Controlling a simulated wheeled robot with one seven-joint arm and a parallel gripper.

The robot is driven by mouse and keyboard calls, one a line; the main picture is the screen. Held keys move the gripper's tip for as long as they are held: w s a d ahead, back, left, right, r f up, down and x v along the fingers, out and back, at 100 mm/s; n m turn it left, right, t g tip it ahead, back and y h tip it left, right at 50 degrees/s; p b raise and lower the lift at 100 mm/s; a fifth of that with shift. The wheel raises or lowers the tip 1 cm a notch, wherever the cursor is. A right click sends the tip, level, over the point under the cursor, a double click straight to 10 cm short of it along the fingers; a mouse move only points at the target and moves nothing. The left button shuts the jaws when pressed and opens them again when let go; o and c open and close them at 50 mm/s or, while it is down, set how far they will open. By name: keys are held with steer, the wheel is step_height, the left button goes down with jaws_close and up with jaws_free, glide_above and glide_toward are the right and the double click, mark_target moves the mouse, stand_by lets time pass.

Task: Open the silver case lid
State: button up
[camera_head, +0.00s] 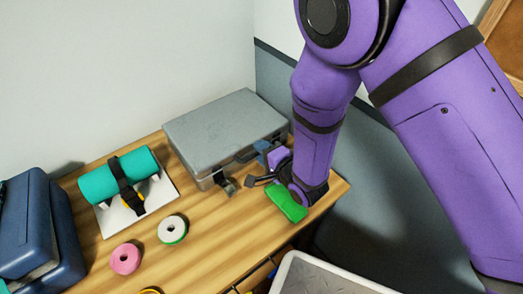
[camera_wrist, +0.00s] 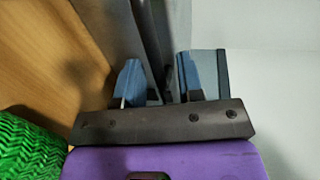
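The silver case (camera_head: 222,125) lies flat at the back right of the wooden table, with its lid down. A dark latch (camera_head: 226,184) hangs at the left of its front side. My gripper (camera_head: 262,156) is at the right part of that front side, and my wrist partly hides this area. In the wrist view my gripper (camera_wrist: 160,82) has its two blue fingertips apart. A dark strip along the grey case (camera_wrist: 108,22) runs between them. I cannot tell whether the fingers touch it.
A green textured thing (camera_head: 287,203) lies right below my wrist; it also shows in the wrist view (camera_wrist: 30,145). A teal roll with a black strap (camera_head: 120,175), a pink ring (camera_head: 125,258), a white-green ring (camera_head: 172,230) and a blue case (camera_head: 30,230) stand left. A wall closes the back.

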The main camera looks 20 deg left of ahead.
steer(key=shift+w+a, duration=0.1)
steer(key=shift+a, duration=0.15)
steer(key=shift+f, duration=0.1)
jaws_close()
